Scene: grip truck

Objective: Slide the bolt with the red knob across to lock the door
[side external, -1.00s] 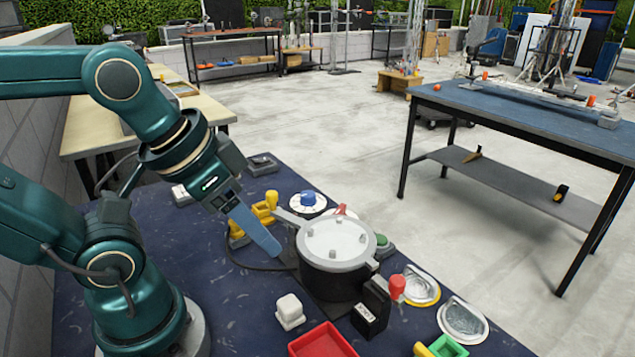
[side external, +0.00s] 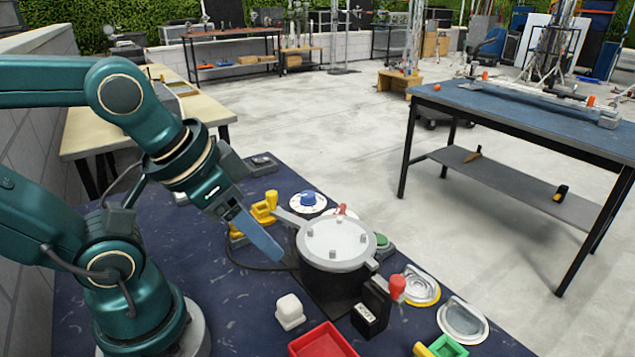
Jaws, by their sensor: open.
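A red knob (side external: 397,286) shows at the front right of the blue-topped bench, beside a small black block (side external: 370,308). I cannot make out the bolt's rod or the door clearly. My gripper (side external: 277,255) points down and to the right, with its blue fingers just left of a grey-lidded pot (side external: 336,245). It is open, and I see nothing held in it. It is apart from the red knob, with the pot between them in this view. Whether a finger touches the pot, I cannot tell.
A yellow fixture (side external: 265,207) and a blue-knobbed dial (side external: 308,200) stand behind my gripper. A white block (side external: 290,311), a red tray (side external: 322,341) and a green container (side external: 447,347) are at the front. Round metal plates (side external: 462,319) lie at the right.

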